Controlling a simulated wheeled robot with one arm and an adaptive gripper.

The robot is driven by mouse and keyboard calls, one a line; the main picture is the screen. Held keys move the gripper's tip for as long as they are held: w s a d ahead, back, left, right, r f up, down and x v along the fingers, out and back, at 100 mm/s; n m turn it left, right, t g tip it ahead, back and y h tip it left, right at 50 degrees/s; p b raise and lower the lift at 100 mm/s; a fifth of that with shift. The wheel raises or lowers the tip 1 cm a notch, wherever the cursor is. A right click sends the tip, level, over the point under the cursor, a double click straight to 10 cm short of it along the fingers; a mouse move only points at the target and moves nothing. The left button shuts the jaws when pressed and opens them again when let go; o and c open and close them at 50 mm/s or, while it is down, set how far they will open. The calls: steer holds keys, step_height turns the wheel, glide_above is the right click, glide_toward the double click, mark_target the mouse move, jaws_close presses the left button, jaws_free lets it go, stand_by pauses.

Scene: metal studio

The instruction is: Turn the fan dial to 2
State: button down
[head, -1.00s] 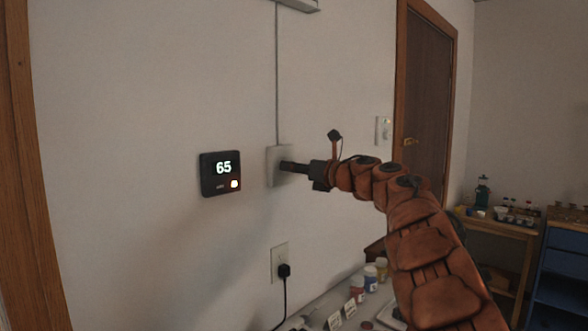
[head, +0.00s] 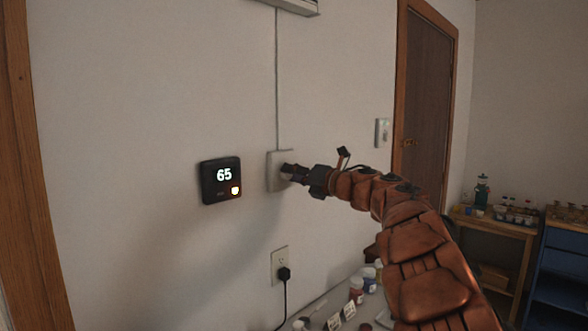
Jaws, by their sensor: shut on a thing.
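The fan dial is on a pale square wall box (head: 275,171), with a thin conduit running up from it. My gripper (head: 287,171) reaches in from the right with its fingertips at the front of the box. It is shut on the dial, which the fingers hide. The dial's number marks and its setting cannot be read from this view.
A black thermostat (head: 221,180) showing 65 is on the wall just left of the box. Below are an outlet with a black plug (head: 283,273) and a table (head: 312,303) with small jars and cards. A light switch (head: 382,132) and a brown door (head: 422,110) are to the right.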

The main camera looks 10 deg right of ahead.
steer(key=m+p, duration=0.3)
steer(key=m, duration=0.3)
steer(key=shift+f, duration=0.1)
stand_by(0.4)
steer(key=c, duration=0.8)
jaws_free()
steer(key=v, duration=1.2)
steer(key=shift+a+f, duration=0.1)
steer(key=shift+f, duration=0.1)
